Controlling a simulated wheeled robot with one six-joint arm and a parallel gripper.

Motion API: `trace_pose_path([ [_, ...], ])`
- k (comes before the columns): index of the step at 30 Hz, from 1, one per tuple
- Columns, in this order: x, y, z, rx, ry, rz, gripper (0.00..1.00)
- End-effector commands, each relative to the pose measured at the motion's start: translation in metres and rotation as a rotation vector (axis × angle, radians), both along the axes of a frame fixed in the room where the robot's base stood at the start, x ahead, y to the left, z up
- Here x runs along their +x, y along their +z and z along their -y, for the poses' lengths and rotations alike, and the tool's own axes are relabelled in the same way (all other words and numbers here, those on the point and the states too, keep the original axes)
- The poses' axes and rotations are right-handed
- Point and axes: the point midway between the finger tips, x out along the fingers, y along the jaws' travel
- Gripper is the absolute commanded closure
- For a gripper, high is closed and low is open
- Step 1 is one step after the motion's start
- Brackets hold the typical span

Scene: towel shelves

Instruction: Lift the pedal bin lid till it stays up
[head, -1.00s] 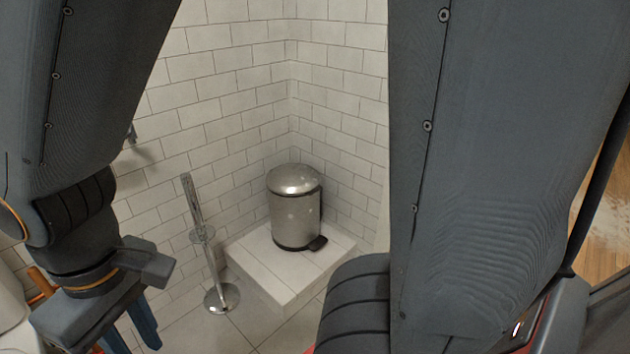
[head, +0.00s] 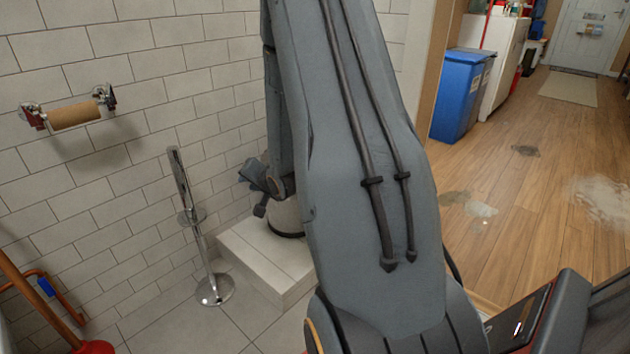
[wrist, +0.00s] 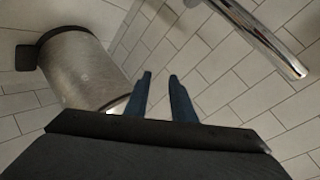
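The steel pedal bin (head: 287,219) stands on a white tiled ledge in the head view. My arm hides its lid and most of its body there. In the wrist view, the bin (wrist: 80,72) lies along the upper left, with its black pedal (wrist: 25,57) at the far left. Its lid end is at the lower right, largely hidden by my gripper body. My gripper (wrist: 160,76) is empty, with its two blue fingers apart, beside the lid end and over bare tiles. In the head view, my gripper is small near the bin's upper left.
A chrome stand (head: 188,200) with a round base stands left of the ledge (head: 265,262); its pole also crosses the wrist view (wrist: 262,40). A roll holder (head: 75,114) is on the wall. A blue bin (head: 458,95) stands far right, beyond open wooden floor.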

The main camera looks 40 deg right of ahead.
Motion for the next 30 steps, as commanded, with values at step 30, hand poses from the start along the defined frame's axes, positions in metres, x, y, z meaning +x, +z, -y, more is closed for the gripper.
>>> trace_pose_path([
  [30,-0.053,-0.059,0.234,0.484,-0.365,0.628,0.77],
])
